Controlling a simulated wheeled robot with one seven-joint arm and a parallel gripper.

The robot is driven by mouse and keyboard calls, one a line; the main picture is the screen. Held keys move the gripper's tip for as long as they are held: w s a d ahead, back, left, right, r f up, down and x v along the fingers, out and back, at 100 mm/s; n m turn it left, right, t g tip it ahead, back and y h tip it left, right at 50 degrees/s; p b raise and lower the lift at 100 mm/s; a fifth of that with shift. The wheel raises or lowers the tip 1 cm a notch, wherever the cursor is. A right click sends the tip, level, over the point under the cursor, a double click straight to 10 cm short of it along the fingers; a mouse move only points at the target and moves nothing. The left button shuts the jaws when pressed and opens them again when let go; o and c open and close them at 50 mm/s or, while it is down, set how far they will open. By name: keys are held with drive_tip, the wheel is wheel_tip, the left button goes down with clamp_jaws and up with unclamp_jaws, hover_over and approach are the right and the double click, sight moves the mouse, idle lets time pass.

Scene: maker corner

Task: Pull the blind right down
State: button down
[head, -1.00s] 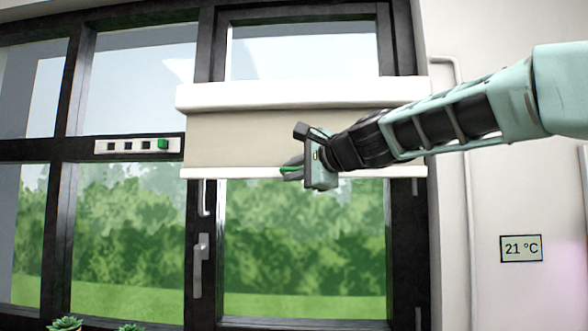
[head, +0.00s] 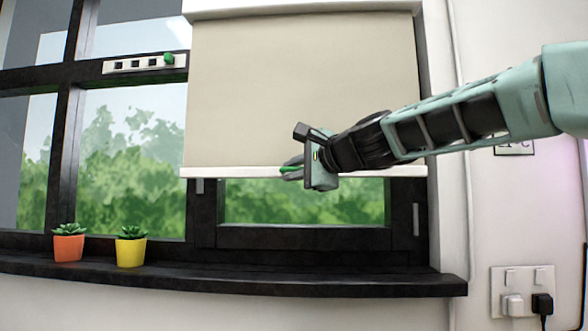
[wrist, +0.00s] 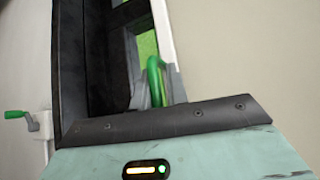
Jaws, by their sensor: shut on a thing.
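The beige blind (head: 300,85) hangs from a white case (head: 300,8) and covers most of the right-hand window. Its white bottom bar (head: 230,173) is a little above the lower window frame, with a strip of glass showing below. My gripper (head: 291,169) is at the bar, shut on a green pull handle (head: 287,169). In the wrist view the green handle (wrist: 154,80) shows as a loop between the fingers, beside the white bar (wrist: 163,25). The fingertips are partly hidden by my gripper body.
A dark sill (head: 230,283) runs below the window, with an orange pot (head: 68,248) and a yellow pot (head: 131,252) to the left. A white strip with a green piece (head: 168,59) is on the frame. Sockets with plugs (head: 522,300) are at lower right.

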wheel_tip(320, 180, down, 20)
drive_tip(key=b, duration=1.7)
drive_tip(key=shift+f, duration=0.25)
drive_tip(key=c, duration=1.5)
unclamp_jaws()
drive_tip(key=b+v, duration=0.2)
drive_tip(key=v, duration=1.5)
drive_tip(key=shift+s+d+r+b, duration=0.15)
drive_tip(key=shift+s+r+b, duration=0.05)
drive_tip(key=shift+b, duration=0.1)
